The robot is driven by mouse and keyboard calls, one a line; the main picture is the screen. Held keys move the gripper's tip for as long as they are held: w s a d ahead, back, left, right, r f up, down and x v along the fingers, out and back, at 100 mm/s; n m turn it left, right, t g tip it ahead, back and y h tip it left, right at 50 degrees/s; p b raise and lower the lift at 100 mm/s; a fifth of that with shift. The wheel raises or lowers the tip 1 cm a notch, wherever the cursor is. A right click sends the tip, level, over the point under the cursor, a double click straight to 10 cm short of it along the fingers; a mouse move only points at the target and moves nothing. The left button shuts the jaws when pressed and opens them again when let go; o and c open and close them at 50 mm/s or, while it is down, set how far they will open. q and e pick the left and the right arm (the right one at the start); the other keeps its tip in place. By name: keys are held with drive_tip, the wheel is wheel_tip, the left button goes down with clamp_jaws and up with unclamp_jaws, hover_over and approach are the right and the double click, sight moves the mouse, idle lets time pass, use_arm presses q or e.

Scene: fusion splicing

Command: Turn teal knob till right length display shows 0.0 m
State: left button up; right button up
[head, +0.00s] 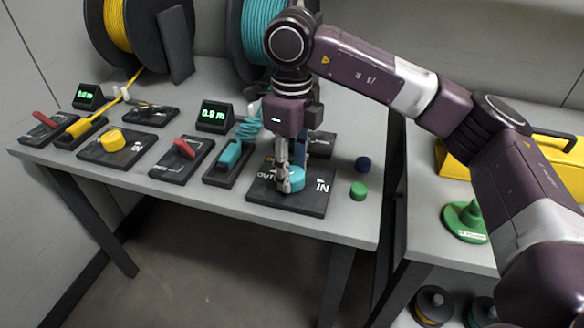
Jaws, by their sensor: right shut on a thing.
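The teal knob (297,180) sits on a dark base plate (310,203) marked OUT and IN, at the right part of the table. My right gripper (289,183) points down and is shut on the teal knob, hiding part of it. The right length display (214,116) stands behind the plates at middle left and reads about 0.9 m in green; the digits are small. My left gripper is not in view.
The left display (88,96), yellow knob (113,140), red levers (184,148) and teal clamp (230,154) stand to the left. Blue (363,164) and green (358,189) caps lie right of the plate. Yellow (117,22) and teal (262,38) spools are behind.

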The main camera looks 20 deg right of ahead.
drive_tip(key=m, duration=0.5)
drive_tip(key=shift+m, duration=0.3)
drive_tip(key=shift+m+p, duration=0.3)
drive_tip(key=shift+m, duration=0.6)
drive_tip(key=m, duration=0.9)
drive_tip(key=shift+p, duration=0.4)
drive_tip(key=m, duration=0.3)
drive_tip(key=shift+m, duration=0.3)
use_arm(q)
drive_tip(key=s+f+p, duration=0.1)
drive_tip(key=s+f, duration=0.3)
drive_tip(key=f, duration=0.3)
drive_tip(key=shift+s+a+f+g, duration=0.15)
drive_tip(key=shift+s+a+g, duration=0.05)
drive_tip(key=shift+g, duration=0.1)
use_arm(e)
drive_tip(key=shift+m, duration=2.1)
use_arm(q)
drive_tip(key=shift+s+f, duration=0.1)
